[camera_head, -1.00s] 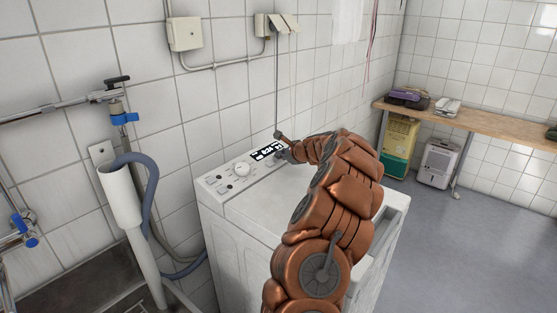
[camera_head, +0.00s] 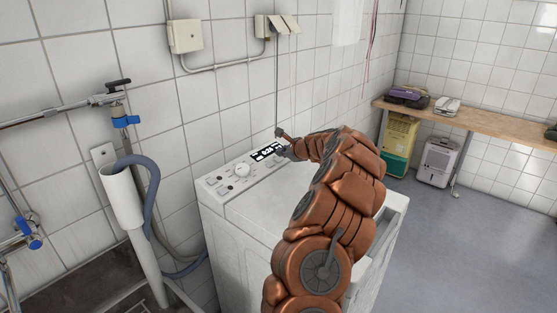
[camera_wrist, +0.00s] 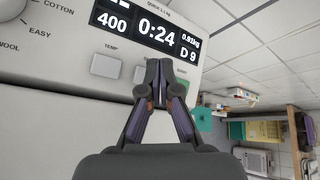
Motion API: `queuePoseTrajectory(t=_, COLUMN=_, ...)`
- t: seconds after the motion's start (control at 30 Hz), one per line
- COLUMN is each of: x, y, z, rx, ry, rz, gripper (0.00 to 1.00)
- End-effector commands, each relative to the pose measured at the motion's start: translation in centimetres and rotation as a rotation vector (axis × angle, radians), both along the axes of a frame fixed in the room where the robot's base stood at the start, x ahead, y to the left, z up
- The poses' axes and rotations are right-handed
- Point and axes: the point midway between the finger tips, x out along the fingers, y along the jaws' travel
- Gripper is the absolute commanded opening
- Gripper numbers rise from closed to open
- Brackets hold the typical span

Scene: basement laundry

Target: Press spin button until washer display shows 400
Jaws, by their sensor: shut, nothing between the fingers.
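The washer (camera_head: 300,205) stands against the tiled wall, with its control panel along the back edge. Its display (camera_head: 266,152) is lit. In the wrist view the display (camera_wrist: 150,28) reads 400 at left, 0:24 in the middle, and 0.91kg and D 9 at right. A button labelled TEMP (camera_wrist: 106,66) sits below the 400. Another button (camera_wrist: 140,76) beside it is partly hidden by my fingers, and its label cannot be read. My gripper (camera_wrist: 159,68) is shut and empty, its tips over the button row; contact cannot be told. In the head view my gripper (camera_head: 284,154) is by the display.
A round dial (camera_head: 242,169) and small buttons sit left on the panel. A grey hose (camera_head: 152,190) and white pipe (camera_head: 122,195) stand left of the washer. A wooden counter (camera_head: 480,121) and a dehumidifier (camera_head: 437,161) are at right.

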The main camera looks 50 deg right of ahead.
Motion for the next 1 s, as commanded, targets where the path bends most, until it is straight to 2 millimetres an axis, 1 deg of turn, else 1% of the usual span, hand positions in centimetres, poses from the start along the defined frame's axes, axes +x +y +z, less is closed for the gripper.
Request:
queuePoseTrajectory(t=0.6, x=-1.3, y=-0.1, z=4.8, rx=0.000, ry=-0.001, rz=0.000, gripper=0.00)
queuePoseTrajectory(t=1.0, x=-1.4, y=-0.1, z=4.8, rx=0.000, ry=-0.001, rz=-0.001, gripper=0.00)
